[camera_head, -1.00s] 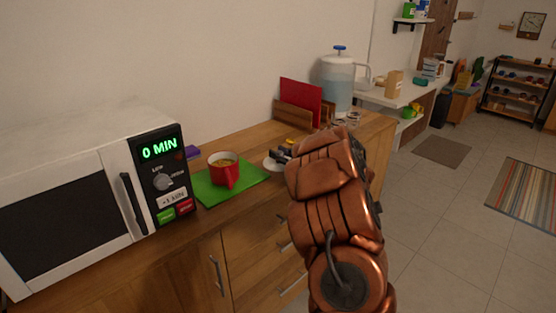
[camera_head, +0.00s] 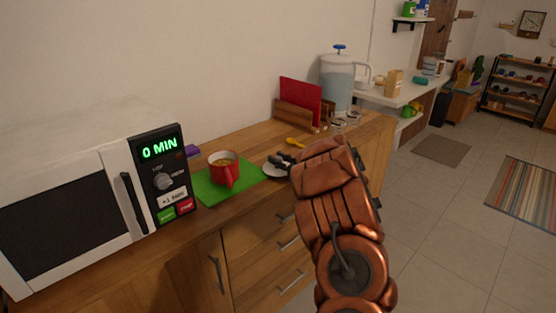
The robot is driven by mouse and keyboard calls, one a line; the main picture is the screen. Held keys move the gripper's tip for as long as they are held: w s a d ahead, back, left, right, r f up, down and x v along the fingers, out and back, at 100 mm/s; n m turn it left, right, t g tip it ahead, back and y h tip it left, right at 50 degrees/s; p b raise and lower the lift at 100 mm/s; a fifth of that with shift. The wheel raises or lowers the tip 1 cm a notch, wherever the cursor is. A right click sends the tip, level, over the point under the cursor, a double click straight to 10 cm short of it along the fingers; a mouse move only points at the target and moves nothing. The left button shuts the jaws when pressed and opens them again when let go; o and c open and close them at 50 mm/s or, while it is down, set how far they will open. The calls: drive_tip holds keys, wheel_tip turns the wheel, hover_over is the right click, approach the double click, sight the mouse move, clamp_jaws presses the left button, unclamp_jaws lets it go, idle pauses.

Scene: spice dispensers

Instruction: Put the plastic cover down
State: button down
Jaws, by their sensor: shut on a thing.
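The plastic cover (camera_head: 273,172) is a small white round piece at the right edge of the green mat, partly hidden behind my arm. My gripper (camera_head: 280,161) shows only as dark fingers beyond my copper arm, shut on the cover. The cover is low over or on the wooden counter; I cannot tell whether it touches.
A white microwave (camera_head: 75,195) reading "0 MIN" stands at left. A yellow spoon-like item (camera_head: 296,143) lies behind my gripper. Bare counter (camera_head: 250,147) shows behind the mug.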

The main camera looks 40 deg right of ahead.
drive_tip(key=c, duration=0.9)
unclamp_jaws()
drive_tip(key=shift+f, duration=0.1)
drive_tip(key=shift+o, duration=0.2)
drive_tip(key=shift+s, duration=0.25)
drive_tip(key=s, duration=1.1)
drive_tip(key=shift+s+a+b, duration=0.15)
drive_tip(key=shift+s+b, duration=0.1)
drive_tip(key=shift+b, duration=0.1)
